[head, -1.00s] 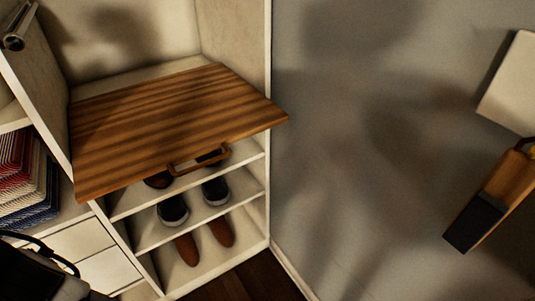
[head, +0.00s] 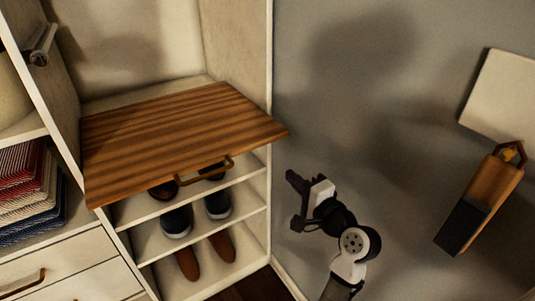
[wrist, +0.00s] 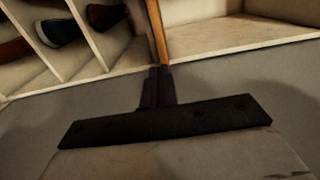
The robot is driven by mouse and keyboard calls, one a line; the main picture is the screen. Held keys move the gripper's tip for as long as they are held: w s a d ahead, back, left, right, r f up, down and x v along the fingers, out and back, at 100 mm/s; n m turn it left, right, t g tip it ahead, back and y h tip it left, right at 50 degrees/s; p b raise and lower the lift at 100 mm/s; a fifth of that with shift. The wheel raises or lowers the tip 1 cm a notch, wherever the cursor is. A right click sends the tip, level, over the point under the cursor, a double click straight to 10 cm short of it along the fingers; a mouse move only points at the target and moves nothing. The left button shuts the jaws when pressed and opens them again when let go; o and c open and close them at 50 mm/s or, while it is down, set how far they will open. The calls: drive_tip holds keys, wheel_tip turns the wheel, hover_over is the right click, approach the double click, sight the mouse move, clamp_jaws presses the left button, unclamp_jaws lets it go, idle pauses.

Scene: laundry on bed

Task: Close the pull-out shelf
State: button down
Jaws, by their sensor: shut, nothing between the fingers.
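The wooden pull-out shelf (head: 180,130) is pulled out of the white closet, its front edge jutting past the side wall. A wooden handle (head: 206,171) hangs below its front edge. In the wrist view the shelf (wrist: 157,32) shows edge-on as a thin wooden strip just beyond the fingers. My gripper (head: 292,177) is to the right of the shelf's front right corner in the head view, shut and empty. In the wrist view its dark fingers (wrist: 158,88) are together, in line with the shelf's edge. Whether they touch it cannot be told.
Shoes (head: 176,221) stand on the white racks below the shelf. Folded clothes (head: 30,195) and drawers (head: 65,265) are at the left. The grey wall (head: 390,110) is behind my arm. A wooden holder (head: 480,205) hangs at the right.

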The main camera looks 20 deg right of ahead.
drive_tip(key=p, duration=0.4)
approach(239, 125)
drive_tip(key=v, duration=0.5)
drive_tip(key=shift+s+d+f, duration=0.1)
drive_tip(key=shift+d+f, duration=0.05)
drive_tip(key=shift+f, duration=0.2)
drive_tip(key=shift+w+a+f, duration=0.1)
drive_tip(key=shift+w+a, duration=0.1)
drive_tip(key=shift+w, duration=0.35)
drive_tip(key=b+x, duration=0.1)
drive_tip(key=x, duration=1.2)
drive_tip(key=shift+w+a+f+b, duration=0.1)
drive_tip(key=shift+w+b, duration=0.15)
drive_tip(key=shift+b, duration=0.1)
drive_tip(key=shift+w+a, duration=0.1)
drive_tip(key=shift+w, duration=0.2)
drive_tip(key=shift+r, duration=0.4)
drive_tip(key=shift+a, duration=0.1)
drive_tip(key=shift+s, duration=0.1)
